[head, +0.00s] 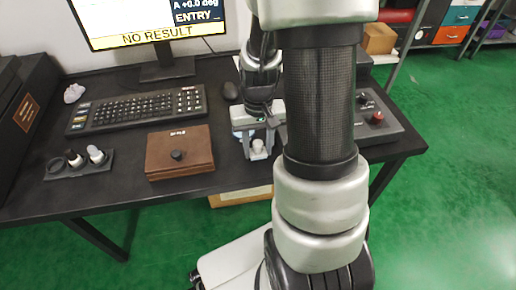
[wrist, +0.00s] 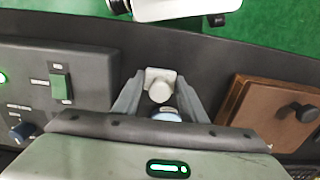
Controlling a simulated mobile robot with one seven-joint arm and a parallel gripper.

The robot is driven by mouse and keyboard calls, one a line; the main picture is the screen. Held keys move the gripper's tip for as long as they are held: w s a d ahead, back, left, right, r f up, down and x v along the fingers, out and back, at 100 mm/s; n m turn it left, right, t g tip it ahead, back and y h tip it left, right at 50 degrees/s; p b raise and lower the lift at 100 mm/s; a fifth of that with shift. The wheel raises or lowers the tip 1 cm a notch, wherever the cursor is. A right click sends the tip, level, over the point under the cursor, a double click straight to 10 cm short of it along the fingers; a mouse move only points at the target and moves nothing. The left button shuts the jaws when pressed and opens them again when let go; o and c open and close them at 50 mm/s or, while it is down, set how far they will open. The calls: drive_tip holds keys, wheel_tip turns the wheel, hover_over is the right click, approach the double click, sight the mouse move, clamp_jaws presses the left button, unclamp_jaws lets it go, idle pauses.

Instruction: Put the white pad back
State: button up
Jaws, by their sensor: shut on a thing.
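My gripper (wrist: 161,84) is shut on a white piece with a round knob on a squarish base (wrist: 158,90); I take it for the white pad. In the head view the white pad (head: 258,148) shows between the fingers, near the front edge of the desk. I cannot tell whether it touches the desk. A black rack (head: 110,166) lies at the left of the desk. It has an empty-looking ring at its left end, a dark piece with a pale top (head: 74,158) in the middle and a white-topped piece (head: 96,154) at the right.
A brown box with a black knob (head: 178,160) stands between the rack and my gripper. Behind are a keyboard (head: 137,109), a mouse (head: 230,91) and a monitor reading "NO RESULT" (head: 150,22). A control box with switches (wrist: 55,75) stands on the gripper's other side.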

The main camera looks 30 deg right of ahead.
drive_tip(key=shift+r, duration=0.1)
drive_tip(key=o, duration=1)
